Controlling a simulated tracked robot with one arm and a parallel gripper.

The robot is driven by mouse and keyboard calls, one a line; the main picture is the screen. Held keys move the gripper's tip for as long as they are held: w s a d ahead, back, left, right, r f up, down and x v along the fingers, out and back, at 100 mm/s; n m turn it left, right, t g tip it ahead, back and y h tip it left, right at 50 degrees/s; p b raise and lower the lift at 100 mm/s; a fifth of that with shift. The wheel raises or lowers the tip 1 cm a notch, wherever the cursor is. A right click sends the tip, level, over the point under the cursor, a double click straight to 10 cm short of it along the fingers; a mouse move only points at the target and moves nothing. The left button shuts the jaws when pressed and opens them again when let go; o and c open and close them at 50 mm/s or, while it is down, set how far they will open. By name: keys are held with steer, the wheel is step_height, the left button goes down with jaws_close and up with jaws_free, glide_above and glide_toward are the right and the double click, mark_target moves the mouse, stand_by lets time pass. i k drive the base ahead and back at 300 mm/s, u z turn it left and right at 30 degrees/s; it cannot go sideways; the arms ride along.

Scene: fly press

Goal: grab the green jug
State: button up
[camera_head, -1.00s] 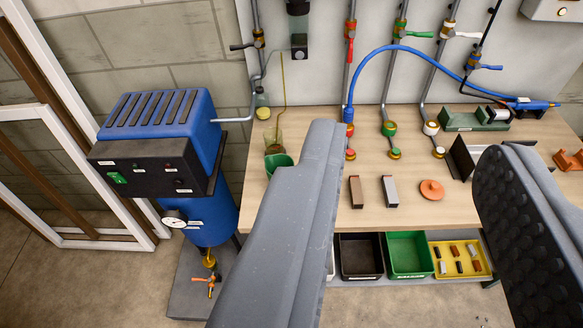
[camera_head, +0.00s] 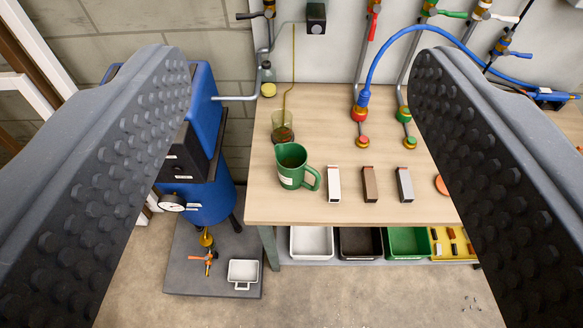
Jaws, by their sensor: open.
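The green jug (camera_head: 291,170) stands upright on the wooden workbench, near its left end, with its handle to the right. A white label shows on its front. My gripper (camera_head: 302,95) is open, with its two dark studded fingers wide apart at the left and right of the picture. The jug appears between the fingers, farther away than they are, and nothing is held. The whole jug is in view.
A glass beaker (camera_head: 282,125) with a thin tube stands just behind the jug. White, brown and grey blocks (camera_head: 370,184) lie to its right. A blue machine (camera_head: 207,150) is at the left. Pipes with a blue hose (camera_head: 388,45) rise at the back. Bins (camera_head: 311,243) sit below the bench.

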mark_target(292, 180)
steer(key=z, duration=1.3)
steer(key=k, duration=0.95)
steer(key=u, duration=1.3)
steer(key=i, duration=1)
steer(key=z, duration=0.05)
